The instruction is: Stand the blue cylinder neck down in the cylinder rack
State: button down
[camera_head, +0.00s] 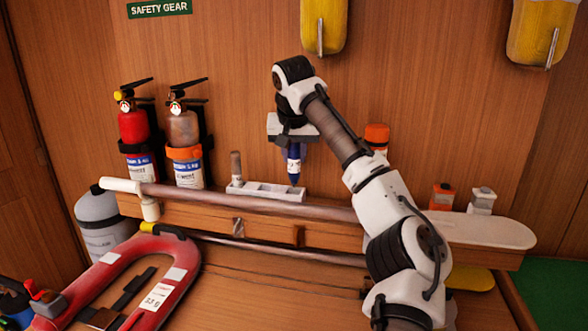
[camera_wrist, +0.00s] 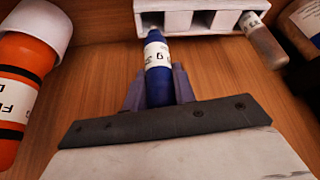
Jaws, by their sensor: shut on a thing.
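The blue cylinder (camera_head: 293,163) is upright with its narrow neck end down, at the right end of the cylinder rack. My gripper (camera_head: 291,150) is above the rack and shut on the cylinder's upper part. The wrist view shows the blue cylinder (camera_wrist: 157,60) between both fingers, its pale neck at the rack's edge. I cannot tell whether the neck is inside a hole. The pale rack (camera_head: 262,190) lies on the shelf, and its openings show in the wrist view (camera_wrist: 190,5). A grey-brown cylinder (camera_head: 236,165) stands in the rack's left end.
Two extinguishers (camera_head: 137,135) hang on the wall at left. A rail (camera_head: 250,200) runs along the shelf front. Two small containers (camera_head: 443,197) stand farther right. A red horseshoe float (camera_head: 120,275) lies in front.

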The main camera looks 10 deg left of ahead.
aim_at(294, 172)
jog(key=shift+f+p, duration=0.4)
jog(key=shift+f, duration=2.2)
jog(key=shift+f, duration=0.2)
jog(key=c, duration=1.1)
grip_release()
jog(key=shift+c, duration=0.2)
jog(key=shift+r, duration=0.25)
jog(key=b+v, duration=0.2)
jog(key=v, duration=1)
jog(key=shift+d, duration=0.1)
